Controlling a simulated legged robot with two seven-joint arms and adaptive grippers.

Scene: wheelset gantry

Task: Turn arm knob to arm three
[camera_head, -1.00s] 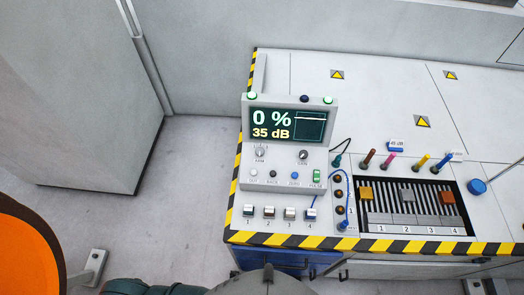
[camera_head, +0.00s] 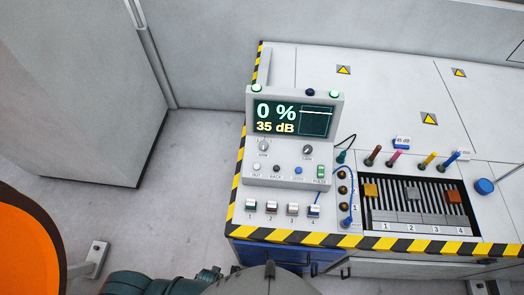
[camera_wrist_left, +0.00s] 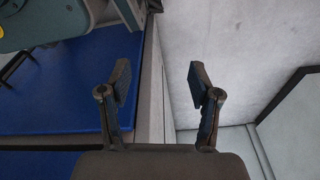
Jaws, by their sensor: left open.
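The arm knob (camera_head: 263,146) is a small round grey knob on the left of the instrument's sloped face, below the display (camera_head: 291,118). The display reads 0 % and 35 dB. The knob's marks are too small to read, so I cannot tell its setting. A second knob, GAIN (camera_head: 307,150), sits to its right. In the left wrist view, my left gripper (camera_wrist_left: 158,85) is open and empty, with blue surface and grey wall behind it. It is away from the knob, which does not show there. My right gripper is not in view.
Buttons (camera_head: 298,170) line the instrument's lower face. Several numbered blocks (camera_head: 271,207) stand in front. A blue-plugged cable (camera_head: 347,222) is at the right, beside a slotted tray (camera_head: 408,232) with coloured handles behind. Striped edging (camera_head: 330,239) borders the bench.

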